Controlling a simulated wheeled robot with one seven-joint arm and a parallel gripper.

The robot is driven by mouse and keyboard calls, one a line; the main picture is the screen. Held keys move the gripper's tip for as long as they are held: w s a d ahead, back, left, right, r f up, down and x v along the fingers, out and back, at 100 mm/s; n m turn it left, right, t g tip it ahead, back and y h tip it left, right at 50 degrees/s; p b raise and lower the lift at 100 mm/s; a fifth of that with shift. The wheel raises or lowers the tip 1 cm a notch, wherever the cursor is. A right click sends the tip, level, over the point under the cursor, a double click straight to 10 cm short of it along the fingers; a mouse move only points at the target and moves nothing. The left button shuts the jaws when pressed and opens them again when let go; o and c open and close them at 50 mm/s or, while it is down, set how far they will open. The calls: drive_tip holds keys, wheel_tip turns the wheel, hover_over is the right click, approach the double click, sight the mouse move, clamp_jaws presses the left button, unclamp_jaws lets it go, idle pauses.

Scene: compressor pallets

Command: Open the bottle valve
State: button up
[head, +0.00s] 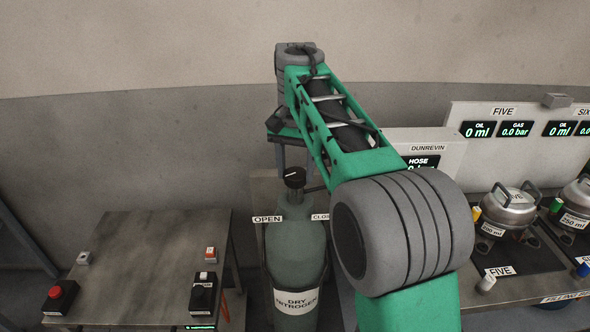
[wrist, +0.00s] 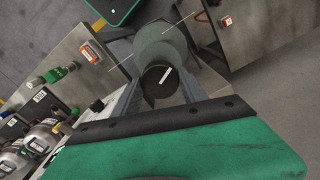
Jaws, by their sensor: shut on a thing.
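The bottle (head: 295,258) is a green cylinder marked DRY NITROGEN, standing upright below my arm. Its valve is a black round knob (head: 294,178) with a white pointer line, on top of the bottle. An OPEN label (head: 267,219) is on the left and a CLOSE label (head: 320,217), partly hidden by my arm, on the right. My gripper (head: 293,168) reaches down over the knob. In the wrist view the knob (wrist: 160,84) sits between the two grey fingers (wrist: 159,90), which are shut on it. The pointer slants toward upper right there.
A metal table (head: 150,265) with a red button (head: 60,292) and small switch boxes stands left of the bottle. On the right are a DUNREVIN hose panel (head: 428,148), a display board (head: 505,112) and metal pots (head: 508,208) on a dark bench. The back wall is bare.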

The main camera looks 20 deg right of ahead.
sight(295, 173)
drive_tip(key=shift+n, duration=0.6)
drive_tip(key=o, duration=1.4)
drive_tip(key=shift+r, duration=0.1)
wheel_tip(295, 173, up, 8)
drive_tip(key=p, duration=0.7)
drive_tip(key=shift+f, duration=0.2)
